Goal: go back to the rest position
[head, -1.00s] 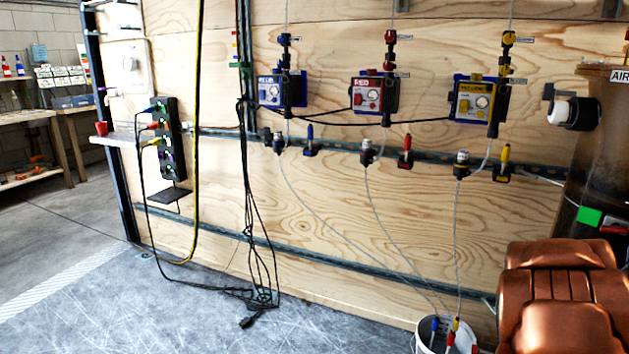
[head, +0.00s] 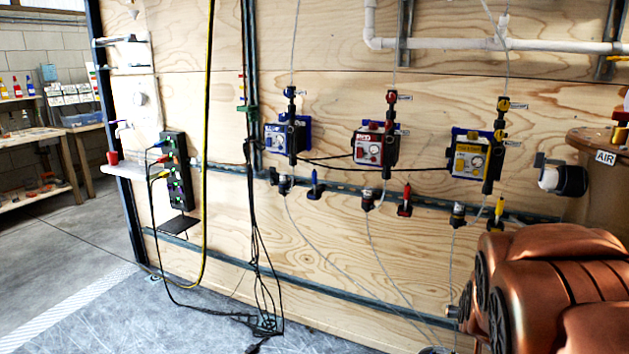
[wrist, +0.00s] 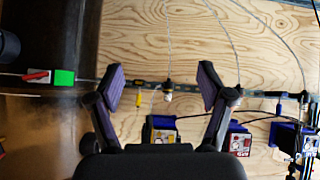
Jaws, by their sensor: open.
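My gripper (wrist: 161,86) shows in the wrist view with its two dark fingers spread wide apart. Nothing is between the fingers; the plywood wall (wrist: 185,50) shows behind them. The fingers stand clear of the wall's fittings, as far as I can tell. My copper-coloured arm fills the lower right of the head view, and the gripper itself is not seen there.
On the wall hang a blue unit (head: 285,137), a red unit (head: 374,145) and a yellow unit (head: 472,155), with thin hoses. A power strip (head: 177,170) hangs left. A brown tank (head: 597,165) stands right. Floor at lower left is clear apart from cables.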

